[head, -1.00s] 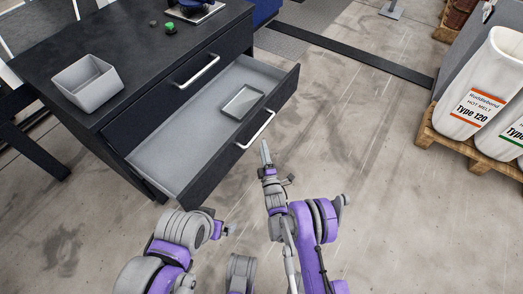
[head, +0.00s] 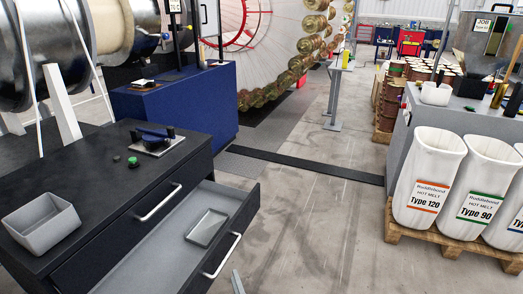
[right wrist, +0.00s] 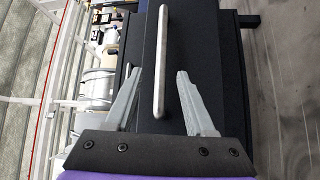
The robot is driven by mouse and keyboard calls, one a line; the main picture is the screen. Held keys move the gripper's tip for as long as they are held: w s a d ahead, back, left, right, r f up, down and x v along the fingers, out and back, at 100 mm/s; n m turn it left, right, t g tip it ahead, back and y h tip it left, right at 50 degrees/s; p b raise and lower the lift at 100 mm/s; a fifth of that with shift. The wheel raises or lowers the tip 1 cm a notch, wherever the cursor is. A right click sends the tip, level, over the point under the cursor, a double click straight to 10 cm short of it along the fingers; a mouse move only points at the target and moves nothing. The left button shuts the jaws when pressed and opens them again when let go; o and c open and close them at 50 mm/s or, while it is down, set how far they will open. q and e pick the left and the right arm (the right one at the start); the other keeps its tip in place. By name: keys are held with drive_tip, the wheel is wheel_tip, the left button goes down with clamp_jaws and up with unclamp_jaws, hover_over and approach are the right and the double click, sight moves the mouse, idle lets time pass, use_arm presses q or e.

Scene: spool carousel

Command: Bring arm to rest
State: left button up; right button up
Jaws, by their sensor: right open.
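My right gripper (right wrist: 160,71) is open in the right wrist view, its two grey fingers spread apart. A pale bar handle (right wrist: 162,60) on a dark drawer front shows in the gap between them, and I cannot tell how far off it is. In the head view only a grey tip of my right gripper (head: 238,283) shows at the bottom edge, just below and right of the open drawer's handle (head: 222,256). My left gripper is out of view.
The black cabinet (head: 95,160) has its drawer (head: 150,258) pulled out, with a flat grey tray (head: 206,228) inside. A grey bin (head: 42,228) stands on top. White sacks (head: 428,178) stand on a pallet (head: 450,245) at right. The floor between is clear.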

drive_tip(key=w+d+r+m+g+h, duration=0.1)
drive_tip(key=d+r+m+g+h, duration=0.3)
drive_tip(key=d+r+m, duration=0.75)
drive_tip(key=s+d+r+m+g+h, duration=0.15)
drive_tip(key=s+d+r+g, duration=0.25)
drive_tip(key=s+d+r, duration=0.6)
drive_tip(key=s+d+f+m+g+h, duration=0.1)
drive_tip(key=s+d+m+g, duration=0.25)
drive_tip(key=s, duration=1.15)
drive_tip(key=s+d+f+m+g+h, duration=0.15)
drive_tip(key=s+d+m, duration=0.35)
drive_tip(key=s, duration=0.9)
use_arm(q)
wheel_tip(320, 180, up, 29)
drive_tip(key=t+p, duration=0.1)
drive_tip(key=p, duration=2.5)
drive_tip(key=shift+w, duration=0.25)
use_arm(e)
wheel_tip(320, 180, up, 29)
drive_tip(key=shift+w+d+r+t, duration=0.15)
drive_tip(key=shift+w+d+t, duration=0.05)
drive_tip(key=shift+t, duration=0.1)
